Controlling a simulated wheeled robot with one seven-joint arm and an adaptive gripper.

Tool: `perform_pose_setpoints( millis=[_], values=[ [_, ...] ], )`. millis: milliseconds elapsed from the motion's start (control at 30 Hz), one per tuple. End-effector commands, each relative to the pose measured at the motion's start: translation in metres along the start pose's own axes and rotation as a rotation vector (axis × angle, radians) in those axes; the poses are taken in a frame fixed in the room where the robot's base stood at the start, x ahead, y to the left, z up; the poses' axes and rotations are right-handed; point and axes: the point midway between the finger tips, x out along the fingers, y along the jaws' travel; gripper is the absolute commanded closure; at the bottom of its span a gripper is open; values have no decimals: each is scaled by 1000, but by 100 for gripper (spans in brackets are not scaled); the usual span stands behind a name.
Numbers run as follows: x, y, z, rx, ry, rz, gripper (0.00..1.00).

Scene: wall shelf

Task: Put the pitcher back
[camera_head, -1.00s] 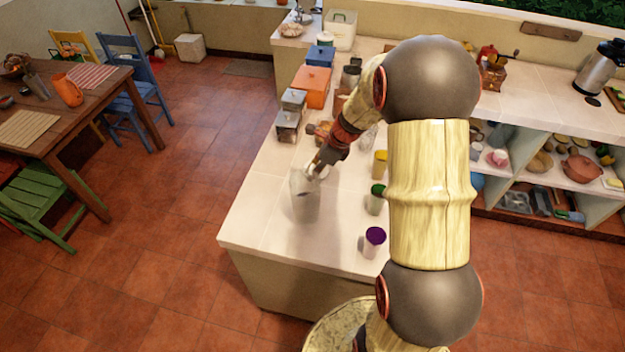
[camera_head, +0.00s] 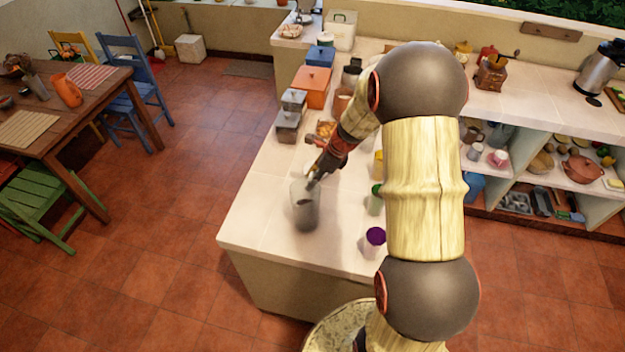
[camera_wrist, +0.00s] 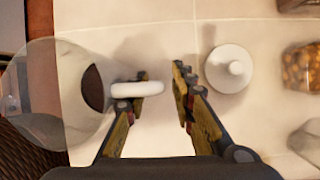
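The clear glass pitcher (camera_head: 305,208) is upright at the counter's near left part. I cannot tell whether its base touches the counter. In the wrist view the pitcher (camera_wrist: 72,95) fills the left side, and its white handle (camera_wrist: 137,89) lies at the left finger, between the fingertips. My gripper (camera_wrist: 160,88) is open, with a clear gap between the handle and the right finger. In the head view my gripper (camera_head: 314,178) is at the pitcher's upper rim, and the arm partly hides the counter behind it.
A white knobbed lid (camera_wrist: 230,68) lies right of the fingers. Purple-topped (camera_head: 375,237) and green-topped (camera_head: 376,201) jars stand to the right on the counter (camera_head: 258,225). Grey (camera_head: 288,122) and orange (camera_head: 311,83) boxes stand behind. Open shelves (camera_head: 545,175) are at the right.

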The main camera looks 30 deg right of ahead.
Motion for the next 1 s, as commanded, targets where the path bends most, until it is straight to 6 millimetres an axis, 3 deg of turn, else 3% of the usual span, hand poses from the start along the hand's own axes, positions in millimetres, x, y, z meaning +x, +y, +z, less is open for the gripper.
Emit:
perform_pose_setpoints(
  millis=[267,433,800,1000],
  values=[
    [0,0,0,0,0,0,73],
    [-12,-1,2,0,-1,-3,73],
    [-85,-1,2,1,-1,-4,73],
    [-113,0,1,0,-1,-2,73]
  ],
)
